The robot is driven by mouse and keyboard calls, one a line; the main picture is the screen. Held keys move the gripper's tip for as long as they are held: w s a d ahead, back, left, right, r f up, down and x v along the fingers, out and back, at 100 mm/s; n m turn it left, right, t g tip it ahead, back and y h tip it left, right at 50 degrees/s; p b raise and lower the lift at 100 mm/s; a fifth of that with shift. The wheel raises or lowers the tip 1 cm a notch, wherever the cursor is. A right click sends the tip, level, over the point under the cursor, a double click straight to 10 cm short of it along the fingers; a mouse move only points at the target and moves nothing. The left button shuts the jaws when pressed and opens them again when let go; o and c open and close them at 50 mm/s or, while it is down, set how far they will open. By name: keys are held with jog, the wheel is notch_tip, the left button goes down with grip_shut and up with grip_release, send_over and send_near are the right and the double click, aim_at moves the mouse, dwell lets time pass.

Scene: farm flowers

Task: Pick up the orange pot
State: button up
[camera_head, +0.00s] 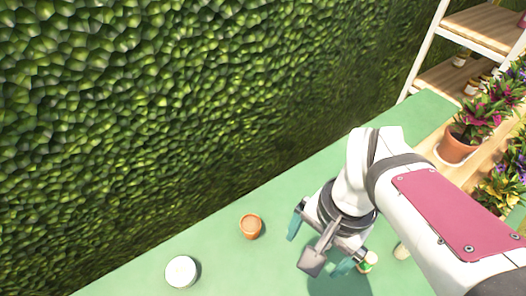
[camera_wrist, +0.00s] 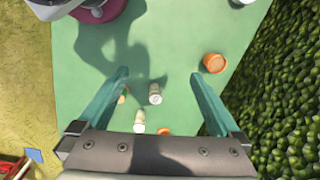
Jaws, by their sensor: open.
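The orange pot (camera_head: 250,226) is small and round and stands upright on the green table, left of my gripper (camera_head: 319,253) in the head view. In the wrist view the orange pot (camera_wrist: 214,63) lies just outside and beyond the right fingertip. My gripper (camera_wrist: 159,75) has its two teal fingers wide apart, with nothing held between them. It hangs above the table, apart from the pot, and its shadow falls on the tabletop.
Small jars stand below my gripper, one white (camera_wrist: 155,94) between the fingers in the wrist view. A round white container (camera_head: 182,271) stands left of the pot. A green hedge (camera_head: 180,110) borders the table (camera_head: 225,265). Shelves with potted flowers (camera_head: 457,145) stand at right.

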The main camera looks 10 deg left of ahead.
jog(key=w+a+f, duration=0.1)
jog(key=w+a, duration=0.4)
jog(key=w, duration=0.1)
jog(key=m+h, duration=0.1)
jog(key=m, duration=0.1)
send_over(251, 225)
notch_tip(251, 225, down, 4)
notch_tip(251, 225, down, 16)
jog(key=shift+s+r, duration=0.1)
jog(key=shift+r, duration=0.1)
jog(key=c, duration=1.5)
